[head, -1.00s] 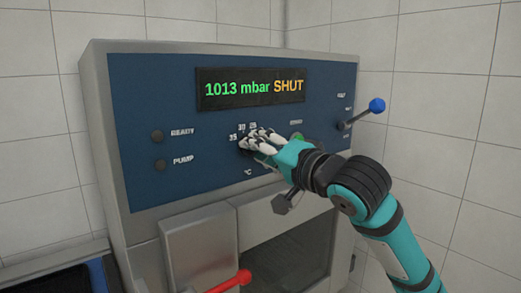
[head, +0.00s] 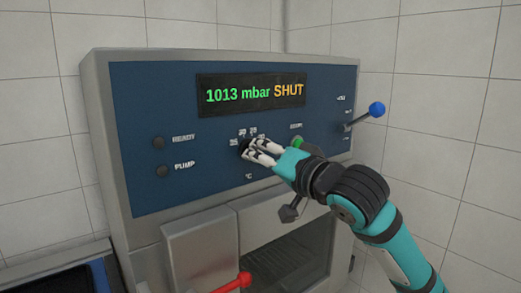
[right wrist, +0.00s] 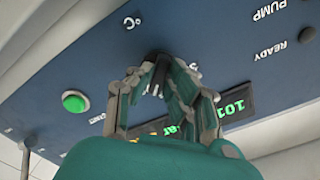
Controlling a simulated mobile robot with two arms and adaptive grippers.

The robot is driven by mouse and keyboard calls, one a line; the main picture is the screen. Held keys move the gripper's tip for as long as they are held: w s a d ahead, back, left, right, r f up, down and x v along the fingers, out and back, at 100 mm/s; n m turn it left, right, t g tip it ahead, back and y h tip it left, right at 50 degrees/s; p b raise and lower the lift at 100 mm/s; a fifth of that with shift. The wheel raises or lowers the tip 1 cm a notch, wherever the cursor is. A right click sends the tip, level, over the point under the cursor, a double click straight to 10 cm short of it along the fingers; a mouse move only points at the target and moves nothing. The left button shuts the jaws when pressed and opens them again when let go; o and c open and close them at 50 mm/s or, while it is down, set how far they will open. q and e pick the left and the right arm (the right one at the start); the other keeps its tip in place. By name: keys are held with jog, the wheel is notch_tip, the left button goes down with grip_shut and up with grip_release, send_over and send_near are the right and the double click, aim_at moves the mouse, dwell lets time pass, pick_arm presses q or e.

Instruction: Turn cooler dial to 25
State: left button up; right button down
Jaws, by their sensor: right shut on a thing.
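The cooler dial (head: 244,148) is a black knob on the blue panel (head: 180,100), with printed numbers around its upper side and a °C mark below. My right gripper (head: 252,148) reaches it from the right and is shut on the dial. In the right wrist view the gripper's fingers (right wrist: 157,75) close around the black dial (right wrist: 158,60). The fingers hide much of the dial, so I cannot tell which number it points to. My left gripper is not in view.
The display (head: 252,91) reads "1013 mbar SHUT". A green button (head: 297,143) is just right of my gripper. A blue-knobbed lever (head: 376,109) sticks out at the panel's right. A red handle (head: 232,282) is below, before the door window (head: 300,250). READY and PUMP lamps are left.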

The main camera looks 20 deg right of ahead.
jog(key=n+p, duration=0.2)
jog(key=n, duration=0.2)
jog(key=shift+n, duration=0.3)
dwell(0.3)
jog(key=c, duration=1.3)
grip_release()
jog(key=v, duration=0.7)
jog(key=shift+s+d, duration=0.15)
jog(key=shift+s, duration=0.1)
